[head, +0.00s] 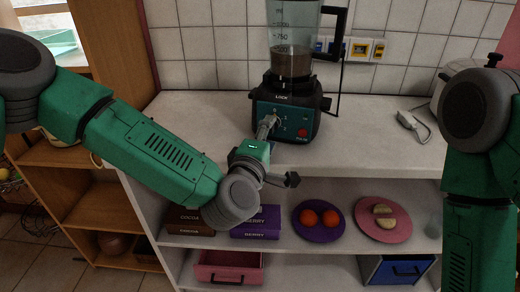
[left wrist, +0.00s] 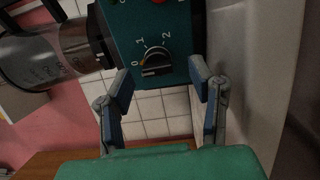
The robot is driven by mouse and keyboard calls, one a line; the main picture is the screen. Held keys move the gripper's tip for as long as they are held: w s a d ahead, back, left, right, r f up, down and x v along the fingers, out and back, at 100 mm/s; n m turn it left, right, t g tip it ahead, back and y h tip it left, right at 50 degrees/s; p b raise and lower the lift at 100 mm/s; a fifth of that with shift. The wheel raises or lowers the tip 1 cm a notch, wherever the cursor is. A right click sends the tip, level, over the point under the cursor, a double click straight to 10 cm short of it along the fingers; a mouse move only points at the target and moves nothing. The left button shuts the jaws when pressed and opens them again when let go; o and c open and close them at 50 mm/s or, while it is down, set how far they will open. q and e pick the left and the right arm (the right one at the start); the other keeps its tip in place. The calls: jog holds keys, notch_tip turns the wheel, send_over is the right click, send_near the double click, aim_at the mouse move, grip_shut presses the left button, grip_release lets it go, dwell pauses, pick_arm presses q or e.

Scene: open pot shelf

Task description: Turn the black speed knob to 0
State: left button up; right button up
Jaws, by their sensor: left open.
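The blender (head: 288,105) stands on the counter, with a dark teal base and a clear jar of dark contents. The black speed knob (left wrist: 156,66) is on the base's front panel in the left wrist view, with marks 0, 1 and 2 around it. I cannot tell surely which mark it points to. In the head view the knob is partly hidden by my gripper. My left gripper (left wrist: 161,80) is open, its blue fingers on either side of the knob and apparently short of it; it also shows at the panel in the head view (head: 268,127).
A red button (head: 302,133) is beside the knob area. Below the counter (head: 200,115) are boxes (head: 255,222), a purple plate (head: 318,234) and a pink plate (head: 362,222). A grey cabled device (head: 410,124) lies at the right. The counter left of the blender is clear.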

pick_arm(q)
jog(key=v, duration=0.8)
jog(key=shift+s+a, duration=0.2)
jog(key=shift+s, duration=0.1)
jog(key=s+a+f+m+g, duration=0.3)
jog(key=s+f+m+g, duration=0.25)
jog(key=f, duration=0.55)
jog(key=s+a+f+m+g, duration=0.35)
jog(key=s+f, duration=0.35)
jog(key=f, duration=0.4)
jog(key=s+a+f+m+g+y, duration=0.2)
jog(key=s+a+f+m+g, duration=0.1)
jog(key=s+a, duration=0.5)
jog(key=s+a+f+m+g+y, duration=0.3)
jog(key=s+a+f, duration=0.3)
jog(key=s+a, duration=0.2)
jog(key=shift+s+a+m+g, duration=0.35)
jog(key=shift+a+g, duration=0.55)
jog(key=shift+a, duration=0.35)
jog(key=shift+w+f, duration=0.1)
jog(key=shift+w, duration=0.05)
